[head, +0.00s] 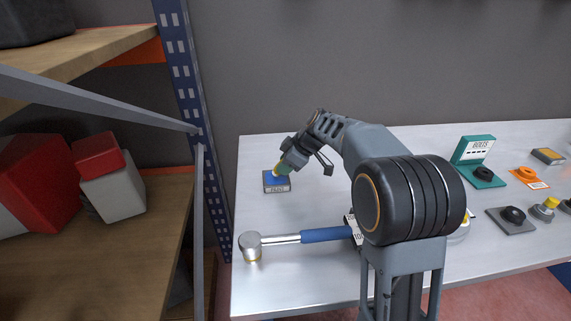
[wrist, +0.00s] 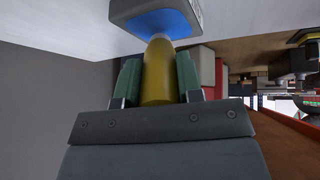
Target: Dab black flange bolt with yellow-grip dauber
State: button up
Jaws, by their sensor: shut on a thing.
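My gripper (head: 283,168) is at the left part of the bench, over a small box with a blue top (head: 277,188). In the wrist view, its green-padded fingers (wrist: 158,82) are shut on the yellow-grip dauber (wrist: 158,75). The dauber's far end meets or nearly meets the blue surface (wrist: 160,22); its tip is hidden. In the head view, a black bolt-like piece (head: 513,214) sits on a grey plate, and another black piece (head: 484,172) sits on a teal stand. I cannot tell which is the black flange bolt.
A blue-handled hammer-like tool (head: 325,235) lies in front of my gripper. An orange piece (head: 526,171) and a yellow-topped piece (head: 549,206) stand at the right. A blue post (head: 190,100) and shelf (head: 90,255) are left. My arm hides the bench's middle.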

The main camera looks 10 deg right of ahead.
jog(key=shift+s+f+b, duration=0.1)
jog(key=shift+f+b, duration=0.5)
jog(key=shift+b, duration=0.1)
dwell(1.9)
jog(key=shift+r, duration=0.15)
jog(key=shift+r+p, duration=2)
jog(key=shift+r, duration=1.55)
